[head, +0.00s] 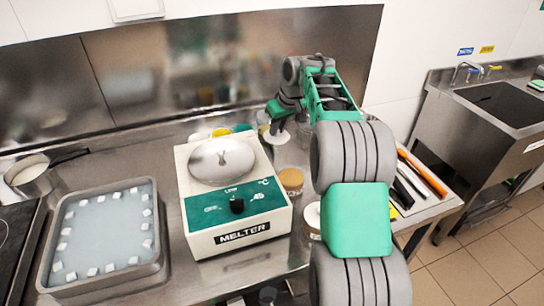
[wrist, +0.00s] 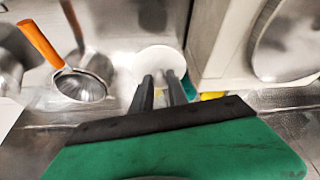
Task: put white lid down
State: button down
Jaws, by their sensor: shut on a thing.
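My gripper (head: 277,127) reaches down behind the right side of the melter in the head view. It is shut on the white lid (head: 278,138), a pale round disc partly hidden by the fingers. In the wrist view, the two dark fingers (wrist: 158,80) come close together over the white lid (wrist: 157,57), above the steel counter. I cannot tell whether the lid touches anything below it.
The white and green melter (head: 235,185) stands left of my gripper. A jar with amber contents (head: 291,181) stands beside it. Yellow (head: 221,132) and teal (head: 242,128) items sit behind it. An orange-handled strainer (wrist: 80,87) lies left in the wrist view. A tray of white cubes (head: 105,275) is far left.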

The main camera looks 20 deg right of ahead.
aim_at(283, 140)
notch_tip(283, 140, down, 11)
jog(key=shift+w+d+r+p, duration=0.1)
jog(key=shift+w+r+p, duration=0.05)
jog(key=shift+p, duration=0.25)
jog(key=c, duration=1.3)
grip_release()
jog(key=shift+r, duration=0.5)
jog(key=v, duration=1.1)
jog(key=shift+s+r+b, duration=0.15)
jog(key=shift+s+b, duration=0.15)
jog(key=shift+b, duration=0.1)
